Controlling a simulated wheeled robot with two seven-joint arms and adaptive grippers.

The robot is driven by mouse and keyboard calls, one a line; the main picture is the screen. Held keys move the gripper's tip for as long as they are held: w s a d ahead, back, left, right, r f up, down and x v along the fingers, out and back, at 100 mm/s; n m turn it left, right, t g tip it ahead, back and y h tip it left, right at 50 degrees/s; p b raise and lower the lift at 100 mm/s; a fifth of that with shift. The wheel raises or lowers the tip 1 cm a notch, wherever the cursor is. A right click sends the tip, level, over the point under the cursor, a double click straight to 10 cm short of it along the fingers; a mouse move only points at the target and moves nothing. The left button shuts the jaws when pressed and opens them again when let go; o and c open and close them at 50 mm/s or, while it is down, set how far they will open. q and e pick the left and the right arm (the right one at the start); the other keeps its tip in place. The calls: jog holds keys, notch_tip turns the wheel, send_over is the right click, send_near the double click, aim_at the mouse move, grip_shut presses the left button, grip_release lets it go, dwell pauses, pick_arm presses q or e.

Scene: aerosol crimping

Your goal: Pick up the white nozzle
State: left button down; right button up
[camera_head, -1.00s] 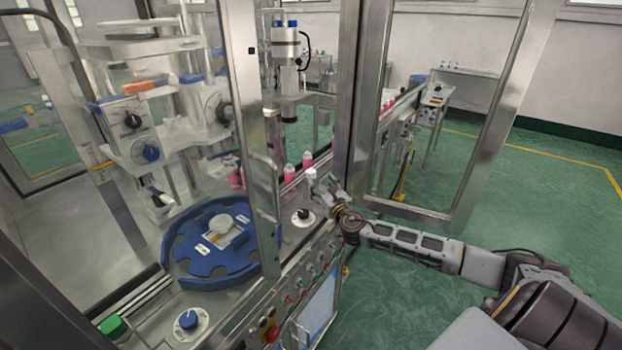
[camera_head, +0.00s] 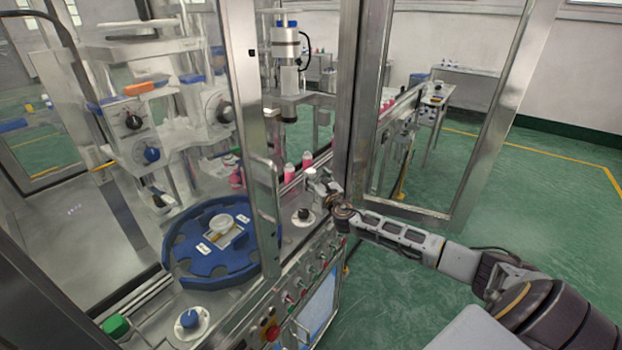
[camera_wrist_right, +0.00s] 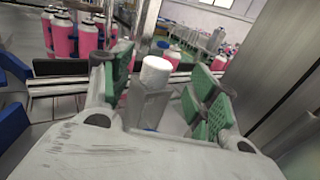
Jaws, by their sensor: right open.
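The white nozzle (camera_wrist_right: 156,72) shows in the right wrist view as a short white cylinder on top of a grey upright block. In the head view it is a small pale shape (camera_head: 310,172) at the machine's edge, near the pink bottles. My right gripper (camera_wrist_right: 163,82) is open, with its green-padded fingers on either side of the nozzle and block. Whether a pad touches them I cannot tell. In the head view the right gripper (camera_head: 324,185) is small and partly merges with the nozzle's surroundings. My left gripper is not in view.
Pink bottles (camera_wrist_right: 88,40) with white tops stand along a rail beyond the gripper. A blue rotary table (camera_head: 205,268) lies to the left behind the glass. A steel door post (camera_head: 360,100) stands close behind the right gripper. Open green floor lies to the right.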

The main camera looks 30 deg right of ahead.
aim_at(313, 174)
jog(key=shift+w+d+f+p, duration=0.1)
jog(key=shift+w+d+p, duration=0.15)
jog(key=shift+w, duration=1.05)
jog(key=shift+w+d+f+p, duration=0.1)
jog(key=shift+w+d+p, duration=0.1)
jog(key=shift+w, duration=1.1)
jog(key=c, duration=1.2)
